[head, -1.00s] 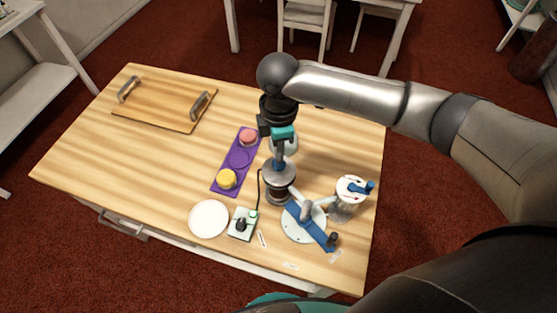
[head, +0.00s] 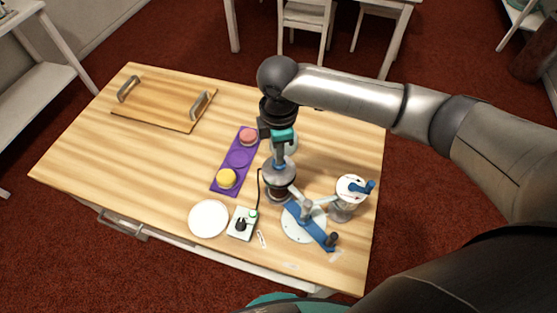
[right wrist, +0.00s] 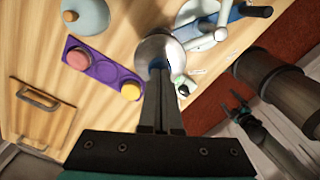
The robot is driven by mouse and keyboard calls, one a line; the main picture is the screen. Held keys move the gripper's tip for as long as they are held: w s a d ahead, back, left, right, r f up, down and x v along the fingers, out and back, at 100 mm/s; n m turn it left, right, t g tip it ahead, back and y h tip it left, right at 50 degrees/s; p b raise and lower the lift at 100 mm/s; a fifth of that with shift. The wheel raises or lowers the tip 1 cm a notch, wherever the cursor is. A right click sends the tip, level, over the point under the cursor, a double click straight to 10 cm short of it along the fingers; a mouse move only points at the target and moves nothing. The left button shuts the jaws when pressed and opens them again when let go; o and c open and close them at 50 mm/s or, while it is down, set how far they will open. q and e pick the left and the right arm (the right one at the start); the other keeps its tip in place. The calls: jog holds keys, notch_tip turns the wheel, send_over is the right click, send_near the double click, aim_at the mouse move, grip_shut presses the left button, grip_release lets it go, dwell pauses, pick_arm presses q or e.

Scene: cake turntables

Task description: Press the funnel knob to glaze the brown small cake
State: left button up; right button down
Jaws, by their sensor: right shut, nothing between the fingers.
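The metallic funnel (head: 278,171) stands near the right middle of the table in the head view, and its round top shows in the right wrist view (right wrist: 156,45). My right gripper (head: 279,163) points down onto the funnel's top, shut and empty, and covers the knob. The fingertips (right wrist: 159,66) appear to touch the funnel top or knob; I cannot tell how far the knob is pressed. A dark brown shape under the funnel (head: 277,195) looks like the brown small cake, mostly hidden. A dark gripper, likely my left (right wrist: 240,106), shows at the right wrist view's right; its jaw state is unclear.
A purple tray (head: 216,187) holds a pink cake (head: 248,136) and a yellow cake (head: 227,178), with its middle spot empty. A white plate (head: 209,218), a small switch box (head: 242,224), a blue-armed turntable (head: 303,226) and a blue-handled canister (head: 343,211) stand close by.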

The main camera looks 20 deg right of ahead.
jog(key=shift+f, duration=0.9)
dwell(0.3)
jog(key=shift+r+p, duration=0.6)
jog(key=shift+p, duration=0.05)
jog(key=shift+f, duration=0.1)
